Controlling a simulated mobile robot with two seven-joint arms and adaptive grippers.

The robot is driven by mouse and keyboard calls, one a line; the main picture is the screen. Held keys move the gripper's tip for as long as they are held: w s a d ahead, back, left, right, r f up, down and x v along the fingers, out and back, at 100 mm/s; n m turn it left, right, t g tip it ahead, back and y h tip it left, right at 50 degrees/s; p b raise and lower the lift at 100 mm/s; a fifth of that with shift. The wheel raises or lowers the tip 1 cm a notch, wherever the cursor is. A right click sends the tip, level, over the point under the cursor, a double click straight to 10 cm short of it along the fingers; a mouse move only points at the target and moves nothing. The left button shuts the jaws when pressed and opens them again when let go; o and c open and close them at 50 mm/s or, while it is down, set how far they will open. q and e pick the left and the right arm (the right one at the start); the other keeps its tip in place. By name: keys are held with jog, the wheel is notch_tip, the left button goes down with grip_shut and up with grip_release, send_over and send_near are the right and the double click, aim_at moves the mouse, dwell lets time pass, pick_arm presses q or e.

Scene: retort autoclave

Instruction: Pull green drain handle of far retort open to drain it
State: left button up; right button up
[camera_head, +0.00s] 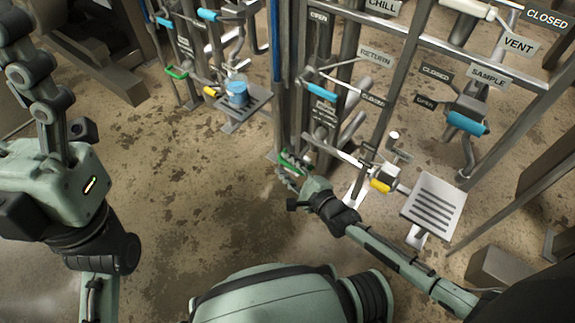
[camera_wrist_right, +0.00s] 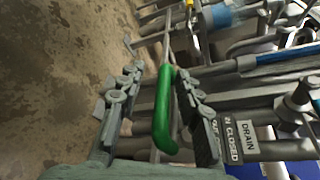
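A green drain handle (camera_head: 291,162) is on the nearer pipe rack in the head view. My right gripper (camera_head: 284,176) is at that handle. In the right wrist view the green handle (camera_wrist_right: 164,108) lies between the two fingers of my right gripper (camera_wrist_right: 158,75). The fingers are spread, with a clear gap on the left; the right finger is close to the handle, and I cannot tell whether it touches. Another green handle (camera_head: 176,72) is on the rack farther away.
Blue-handled valves (camera_head: 466,123) and a yellow-handled valve (camera_head: 380,186) are on the near rack. A slotted metal shelf (camera_head: 434,205) stands at right. A blue container (camera_head: 237,91) sits on the farther rack's shelf. Stained open floor (camera_head: 170,170) lies at centre left.

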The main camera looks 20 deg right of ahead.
aim_at(287, 166)
jog(key=shift+r, duration=0.1)
notch_tip(287, 166, up, 10)
jog(key=shift+f, duration=0.1)
dwell(0.4)
dwell(1.0)
